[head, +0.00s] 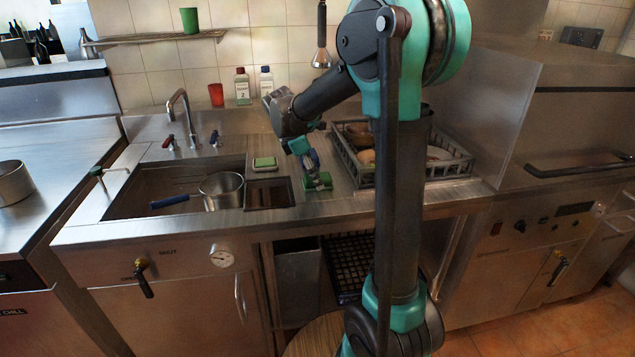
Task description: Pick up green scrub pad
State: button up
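A flat green pad (264,162), which looks like the scrub pad, lies in a small pale dish on the counter, just right of the sink. My gripper (316,180) points down at the counter to the right of that pad, apart from it. A second green thing (318,182), rounded and small, is right at my fingertips, low over the counter. I cannot tell whether the fingers hold it or only stand by it. The fingers partly hide it, and their opening is too small to make out.
A saucepan (222,188) with a blue handle sits in the sink (140,190), below the tap (183,105). A dark dish rack (435,168) with dishes stands close right of my gripper. Bottles (242,88) and a red cup (216,95) stand behind.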

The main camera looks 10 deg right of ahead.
jog(key=c, duration=1)
